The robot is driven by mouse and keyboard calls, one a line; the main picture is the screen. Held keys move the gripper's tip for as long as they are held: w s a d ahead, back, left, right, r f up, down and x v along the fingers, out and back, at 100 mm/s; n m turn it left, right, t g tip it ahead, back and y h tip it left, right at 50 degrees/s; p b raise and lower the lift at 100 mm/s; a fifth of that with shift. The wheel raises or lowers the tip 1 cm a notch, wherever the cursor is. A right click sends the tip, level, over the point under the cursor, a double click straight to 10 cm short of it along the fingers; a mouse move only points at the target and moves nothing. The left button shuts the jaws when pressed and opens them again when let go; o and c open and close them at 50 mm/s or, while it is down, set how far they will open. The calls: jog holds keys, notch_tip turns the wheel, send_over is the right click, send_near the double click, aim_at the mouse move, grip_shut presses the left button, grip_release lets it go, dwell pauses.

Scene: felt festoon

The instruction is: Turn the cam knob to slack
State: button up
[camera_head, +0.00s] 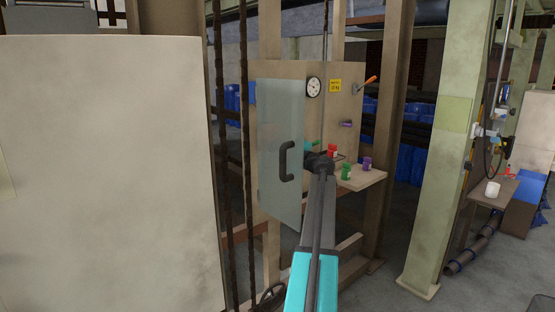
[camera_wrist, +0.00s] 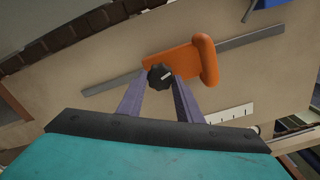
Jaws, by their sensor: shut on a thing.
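The cam knob (camera_wrist: 160,77) is small, black and ribbed, with a white pointer line slanting to the upper right in the wrist view. It sits in front of an orange block with a rounded orange handle (camera_wrist: 207,60). My gripper (camera_wrist: 161,84) has two purple fingers shut on the knob, one on each side. In the head view my arm reaches toward the beige cabinet (camera_head: 345,100); the fingertips and the knob cannot be made out there.
A grey metal strip (camera_wrist: 250,37) runs behind the orange block, and a white tick scale (camera_wrist: 230,115) lies below right. A glass door (camera_head: 280,140) stands left of my arm. A shelf (camera_head: 365,179) at the right holds small red, green and purple pieces.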

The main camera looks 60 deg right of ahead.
jog(key=shift+n+b, duration=2.7)
jog(key=shift+b, duration=0.2)
jog(key=shift+r, duration=0.15)
jog(key=o, duration=1)
jog(key=shift+o, duration=0.2)
jog(key=shift+s, duration=0.15)
jog(key=v, duration=1.3)
jog(key=shift+s, duration=0.3)
jog(key=shift+a, duration=0.15)
